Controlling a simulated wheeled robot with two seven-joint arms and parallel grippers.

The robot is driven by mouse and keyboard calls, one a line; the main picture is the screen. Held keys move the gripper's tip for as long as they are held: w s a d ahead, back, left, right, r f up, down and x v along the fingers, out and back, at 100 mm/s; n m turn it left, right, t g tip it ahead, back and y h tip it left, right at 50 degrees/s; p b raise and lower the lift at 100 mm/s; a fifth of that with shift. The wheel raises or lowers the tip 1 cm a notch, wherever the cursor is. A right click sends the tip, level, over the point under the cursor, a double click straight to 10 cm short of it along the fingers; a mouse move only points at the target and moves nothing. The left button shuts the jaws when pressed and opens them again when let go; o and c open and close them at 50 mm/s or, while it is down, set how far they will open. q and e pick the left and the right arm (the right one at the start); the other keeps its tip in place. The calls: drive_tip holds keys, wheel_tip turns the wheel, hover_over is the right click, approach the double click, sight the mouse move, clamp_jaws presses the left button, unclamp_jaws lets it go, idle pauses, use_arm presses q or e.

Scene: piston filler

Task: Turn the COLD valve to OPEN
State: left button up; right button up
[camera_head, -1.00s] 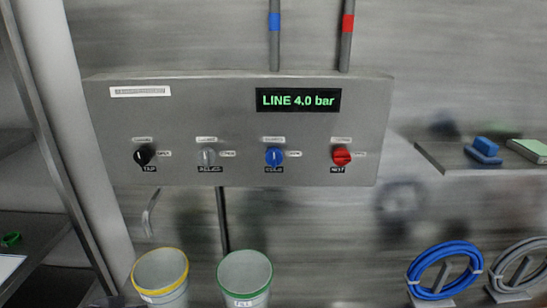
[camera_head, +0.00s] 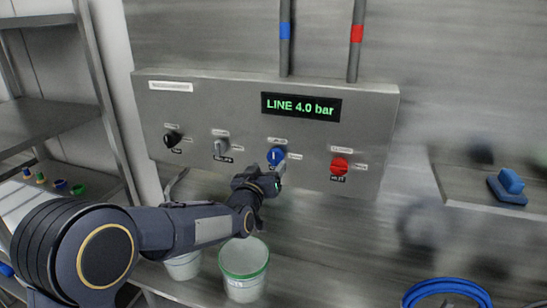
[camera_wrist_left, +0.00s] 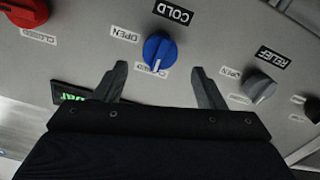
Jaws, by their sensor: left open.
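The COLD valve is a blue round knob (camera_head: 276,154) on the grey panel, under the display. In the left wrist view, which looks upside down, the blue knob (camera_wrist_left: 160,47) sits by its COLD label (camera_wrist_left: 173,13). Its white mark points toward the CLOSED label, with the OPEN label (camera_wrist_left: 126,34) off to the side. My left gripper (camera_head: 278,175) is just below and in front of the knob. Its two fingers are apart, one on each side of the knob in the wrist view, with nothing between them gripped. My right gripper is not in view.
A red knob (camera_head: 340,166), a grey RELIEF knob (camera_head: 221,147) and a black knob (camera_head: 172,139) share the panel (camera_head: 370,120). The display (camera_head: 301,107) reads LINE 4.0 bar. A green-rimmed bucket (camera_head: 243,270) stands below my left arm.

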sight(275, 158)
use_arm(q)
drive_tip(key=p+x, duration=0.1)
drive_tip(key=x, duration=0.3)
drive_tip(key=shift+w+d, duration=0.1)
drive_tip(key=shift+w, duration=0.05)
drive_tip(key=shift+p+x, duration=0.4)
drive_tip(key=shift+x, duration=0.35)
drive_tip(key=c, duration=1)
drive_tip(key=shift+f+m+b, duration=0.25)
drive_tip(key=shift+m+b, duration=0.35)
drive_tip(key=shift+b, duration=0.4)
drive_tip(key=m+b, duration=0.6)
drive_tip(key=b, duration=0.1)
drive_tip(key=shift+m, duration=0.4)
drive_tip(key=m+b, duration=0.4)
drive_tip(key=m, duration=0.1)
drive_tip(key=shift+b, duration=0.4)
drive_tip(key=shift+r+m+b, duration=0.1)
drive_tip(key=shift+m+b, duration=1.35)
drive_tip(key=shift+m, duration=1.05)
drive_tip(key=shift+d, duration=0.1)
